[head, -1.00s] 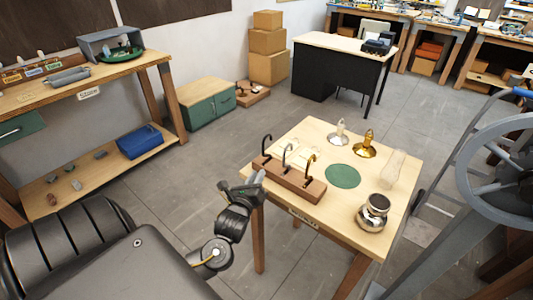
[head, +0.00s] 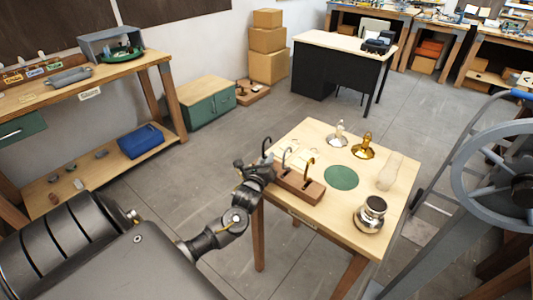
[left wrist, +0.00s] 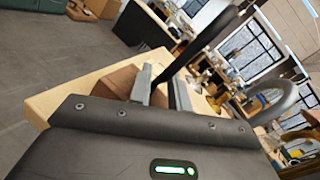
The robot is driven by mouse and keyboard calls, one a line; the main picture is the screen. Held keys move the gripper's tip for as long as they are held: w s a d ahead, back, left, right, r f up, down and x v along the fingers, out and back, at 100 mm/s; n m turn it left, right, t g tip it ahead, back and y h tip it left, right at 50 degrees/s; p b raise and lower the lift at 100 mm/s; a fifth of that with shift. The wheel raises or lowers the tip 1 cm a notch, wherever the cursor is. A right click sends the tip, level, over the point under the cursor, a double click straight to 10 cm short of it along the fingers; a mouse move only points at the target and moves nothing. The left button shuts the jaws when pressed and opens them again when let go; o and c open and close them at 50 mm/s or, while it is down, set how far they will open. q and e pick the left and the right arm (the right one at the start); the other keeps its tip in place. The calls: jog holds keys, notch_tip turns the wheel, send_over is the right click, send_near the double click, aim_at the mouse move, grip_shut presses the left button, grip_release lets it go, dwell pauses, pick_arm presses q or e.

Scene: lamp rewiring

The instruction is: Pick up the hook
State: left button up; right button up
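Three hooks stand upright in a brown wooden block (head: 300,189) on the small table: a black hook (head: 266,144) at the left, a silver hook (head: 286,154) in the middle and a gold hook (head: 309,164) at the right. My left gripper (head: 268,166) is at the block's left end, by the black hook. In the left wrist view, the black hook (left wrist: 208,40) rises from between my two grey fingers (left wrist: 163,90). The fingers look apart, with the stem between them; firm contact does not show. My right gripper is not in view.
The small table (head: 340,232) also holds a green round pad (head: 341,177), a silver lamp base (head: 338,136), a gold lamp base (head: 362,148), a clear glass piece (head: 389,172) and a shiny jar (head: 370,213). A wheeled frame (head: 500,165) stands at the right.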

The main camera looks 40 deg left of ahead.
pick_arm(q)
jog(key=shift+w+a, duration=0.15)
jog(key=shift+w, duration=0.25)
grip_shut()
jog(key=shift+r, duration=0.15)
